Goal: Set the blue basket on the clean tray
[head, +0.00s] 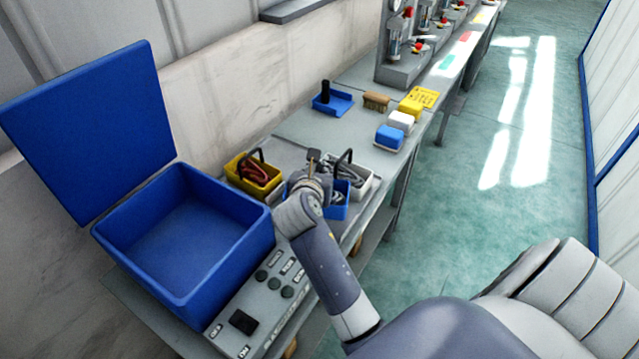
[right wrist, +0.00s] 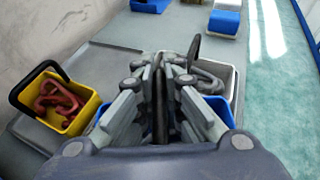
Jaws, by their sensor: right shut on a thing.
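The blue basket (head: 337,211) is partly hidden behind my right gripper (head: 312,182) in the head view. In the right wrist view, blue basket edges (right wrist: 222,109) show on both sides of the fingers. My right gripper (right wrist: 160,75) is shut on its dark upright handle. I cannot tell whether the basket touches the surface below. A grey tray (head: 286,152) lies under the basket area; no mark shows whether it is the clean tray. My left gripper is not in view.
A yellow basket (head: 246,178) with red parts stands left, and a white basket (head: 360,187) with grey parts close right. A large blue open-lidded tank (head: 245,243) and control panel (head: 262,308) are nearer. Farther are a small blue tray (head: 341,104), brush (head: 376,101) and blue-white blocks (head: 389,139).

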